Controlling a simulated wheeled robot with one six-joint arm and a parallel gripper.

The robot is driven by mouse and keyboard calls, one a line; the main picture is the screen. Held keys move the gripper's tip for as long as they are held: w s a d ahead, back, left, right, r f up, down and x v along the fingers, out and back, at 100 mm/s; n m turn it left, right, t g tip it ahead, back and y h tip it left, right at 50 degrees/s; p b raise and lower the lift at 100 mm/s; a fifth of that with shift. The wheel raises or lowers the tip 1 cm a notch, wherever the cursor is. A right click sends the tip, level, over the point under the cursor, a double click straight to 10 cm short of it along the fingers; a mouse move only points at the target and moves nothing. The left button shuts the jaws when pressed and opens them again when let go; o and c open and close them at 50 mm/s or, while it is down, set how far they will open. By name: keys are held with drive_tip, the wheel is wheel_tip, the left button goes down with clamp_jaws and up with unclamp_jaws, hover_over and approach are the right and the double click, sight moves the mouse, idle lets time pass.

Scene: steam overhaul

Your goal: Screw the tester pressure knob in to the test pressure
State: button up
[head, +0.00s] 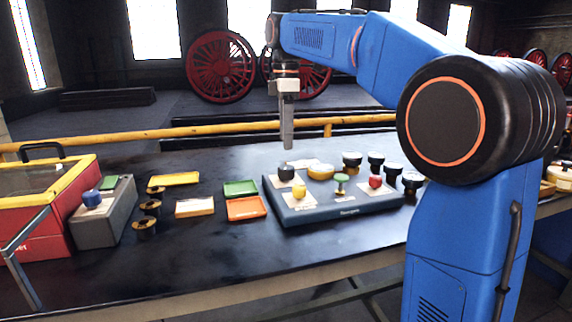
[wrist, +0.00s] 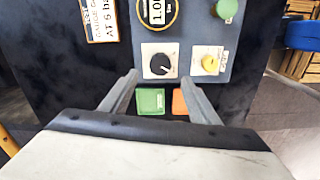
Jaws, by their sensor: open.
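The tester (head: 350,209) is a dark blue-grey block with several knobs on its top. A black knob (head: 286,171) with a light pointer line sits on a white plate; it also shows in the wrist view (wrist: 160,65). Beside it are a yellow knob (wrist: 210,64) and a round gauge (wrist: 158,10). A green knob (wrist: 227,9) and a red knob (head: 376,182) are further along. I cannot read which knob is marked pressure.
Green (head: 240,188), orange (head: 247,208) and yellow (head: 175,179) trays lie left of the tester. A grey box with a blue knob (head: 92,198) and a red case (head: 40,230) stand further left. Several black-topped parts (head: 352,160) crowd the tester's back right. The front bench is clear.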

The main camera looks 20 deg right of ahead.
sight(286, 167)
wheel_tip(286, 167, down, 9)
drive_tip(key=shift+r, duration=0.1)
idle(0.3)
drive_tip(key=c, duration=1.1)
